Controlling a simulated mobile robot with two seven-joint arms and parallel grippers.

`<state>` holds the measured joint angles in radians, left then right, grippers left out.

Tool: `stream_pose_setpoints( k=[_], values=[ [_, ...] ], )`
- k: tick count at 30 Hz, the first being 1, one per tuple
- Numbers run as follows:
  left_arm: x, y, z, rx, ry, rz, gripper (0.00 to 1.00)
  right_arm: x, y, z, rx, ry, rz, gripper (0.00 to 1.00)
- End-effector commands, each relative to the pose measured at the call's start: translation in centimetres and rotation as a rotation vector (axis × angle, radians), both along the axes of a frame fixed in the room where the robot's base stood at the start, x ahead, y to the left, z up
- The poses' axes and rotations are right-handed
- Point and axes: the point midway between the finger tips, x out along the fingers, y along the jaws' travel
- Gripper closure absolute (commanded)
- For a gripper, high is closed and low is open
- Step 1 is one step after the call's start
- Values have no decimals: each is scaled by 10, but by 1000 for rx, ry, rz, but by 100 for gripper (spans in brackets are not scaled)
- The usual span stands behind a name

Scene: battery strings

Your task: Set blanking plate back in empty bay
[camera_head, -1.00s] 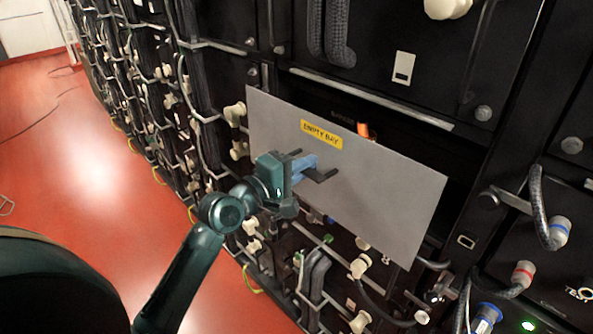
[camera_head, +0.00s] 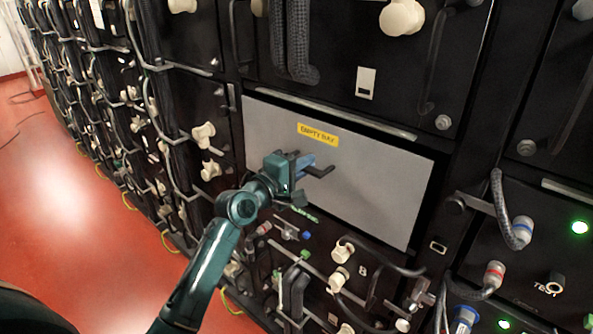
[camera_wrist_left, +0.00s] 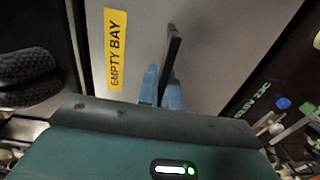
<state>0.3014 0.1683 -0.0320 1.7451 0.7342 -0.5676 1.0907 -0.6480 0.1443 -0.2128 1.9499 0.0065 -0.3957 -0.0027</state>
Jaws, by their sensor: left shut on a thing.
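The grey blanking plate (camera_head: 375,185) with its yellow "EMPTY BAY" label sits across the bay opening in the black rack, roughly in line with the rack face. A dark strip of the bay (camera_head: 424,160) shows along its top and right edges. I cannot tell whether it is fully flush. In the left wrist view the plate (camera_wrist_left: 215,50) fills the middle, and the blue fingertips (camera_wrist_left: 163,88) close around the handle. My right gripper is not in view.
Black battery modules surround the bay, with braided cables (camera_head: 293,40) above and cream connectors (camera_head: 342,250) below. Red, blue and white cable plugs (camera_head: 493,272) stick out at the lower right. The red floor (camera_head: 70,220) is clear at the left.

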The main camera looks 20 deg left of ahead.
Motion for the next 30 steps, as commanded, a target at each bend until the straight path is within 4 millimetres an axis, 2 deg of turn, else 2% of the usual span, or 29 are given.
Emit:
stream_pose_setpoints(
  k=[2, 13, 18, 30],
  values=[
    [8, -3, 5, -2, -10, 1, 100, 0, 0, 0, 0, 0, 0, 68],
    [36, -13, 3, -3, -8, 1, 100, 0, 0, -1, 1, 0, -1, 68],
    [34, -12, -6, -3, -8, 1, 100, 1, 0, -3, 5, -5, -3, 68],
    [34, -12, -8, -2, -9, 1, 100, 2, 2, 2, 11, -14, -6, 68]
  ],
)
